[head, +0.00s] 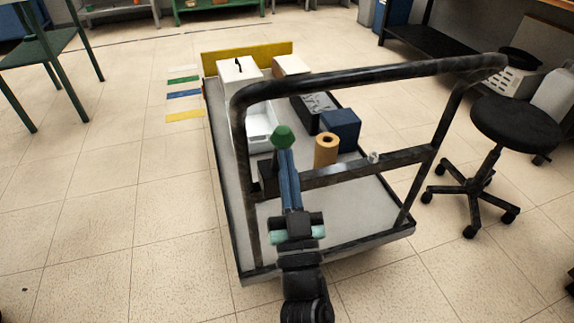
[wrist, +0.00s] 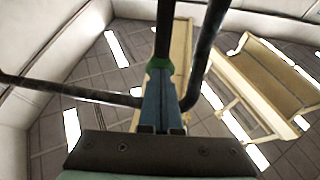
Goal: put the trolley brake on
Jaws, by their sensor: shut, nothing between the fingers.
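The trolley (head: 330,225) stands ahead with a black tubular handle frame (head: 350,80) on its near side. A green knob (head: 283,132), apparently the brake lever's end, shows at the left part of the frame, above a dark bracket (head: 267,180). My gripper (head: 286,153) is shut and empty, its blue fingers pointing away from me, the tips at the knob. In the wrist view, the gripper (wrist: 160,75) reaches to the green knob (wrist: 151,66), beside a dark bar. Whether the tips touch it I cannot tell. Most of the lever is hidden behind my fingers.
The deck carries a white box (head: 238,72), a white tray (head: 262,130), a black crate (head: 308,112), a blue box (head: 341,130) and an orange roll (head: 326,152). A black stool (head: 517,125) stands at right, a green table (head: 40,50) at left. Floor on the left is clear.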

